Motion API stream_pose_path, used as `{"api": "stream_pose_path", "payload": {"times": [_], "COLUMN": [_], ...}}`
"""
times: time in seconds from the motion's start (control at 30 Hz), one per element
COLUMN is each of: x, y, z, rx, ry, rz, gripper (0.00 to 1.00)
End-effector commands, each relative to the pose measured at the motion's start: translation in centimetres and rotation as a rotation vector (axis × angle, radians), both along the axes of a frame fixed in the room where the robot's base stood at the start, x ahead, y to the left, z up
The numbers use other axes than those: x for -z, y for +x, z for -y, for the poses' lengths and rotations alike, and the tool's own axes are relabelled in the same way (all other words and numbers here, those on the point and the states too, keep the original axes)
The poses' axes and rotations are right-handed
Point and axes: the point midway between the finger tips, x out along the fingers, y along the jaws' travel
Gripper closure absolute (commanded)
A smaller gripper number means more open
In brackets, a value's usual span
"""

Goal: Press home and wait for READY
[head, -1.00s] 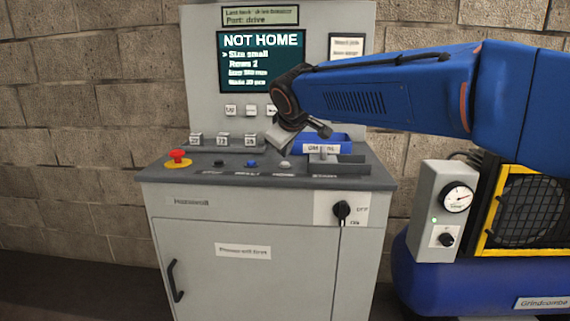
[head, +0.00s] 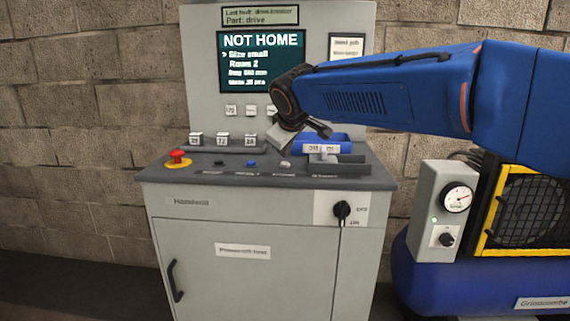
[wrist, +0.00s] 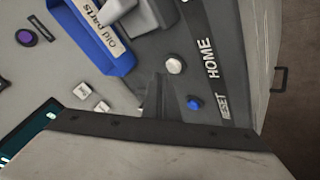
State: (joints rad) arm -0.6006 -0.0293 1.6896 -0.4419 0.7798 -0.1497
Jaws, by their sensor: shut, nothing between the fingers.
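The screen (head: 261,61) on the grey control cabinet reads NOT HOME, with smaller lines for size and rows below. A white button (head: 285,165) sits on the dark console top; in the wrist view the white button (wrist: 174,65) stands beside the HOME label (wrist: 210,58). A blue button (head: 251,164) is to its left in the head view, by the RESET label in the wrist view. My gripper (head: 282,144) is shut and empty, pointing down above the console near the white button. In the wrist view its narrow tip (wrist: 158,85) shows beside the white button; contact cannot be told.
A red emergency-stop button (head: 177,157) is at the console's left. A blue bin (head: 340,138), labelled old parts in the wrist view, stands just right of my gripper. Small white blocks (head: 222,139) sit behind the buttons. A rotary switch (head: 342,209) is on the cabinet front.

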Motion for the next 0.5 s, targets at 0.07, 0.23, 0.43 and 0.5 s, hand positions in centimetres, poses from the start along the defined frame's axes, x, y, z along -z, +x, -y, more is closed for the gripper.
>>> {"api": "stream_pose_path", "payload": {"times": [0.07, 0.23, 0.43, 0.5], "x": [0.17, 0.66, 0.79, 0.79], "y": [-0.01, -0.03, -0.02, -0.02], "z": [0.00, 0.00, 0.00, 0.00], "rx": [0.000, 0.001, 0.000, 0.000], "ry": [0.000, -0.001, 0.000, 0.000], "rz": [0.000, -0.001, 0.000, 0.000], "gripper": [1.00, 1.00, 1.00, 1.00]}}
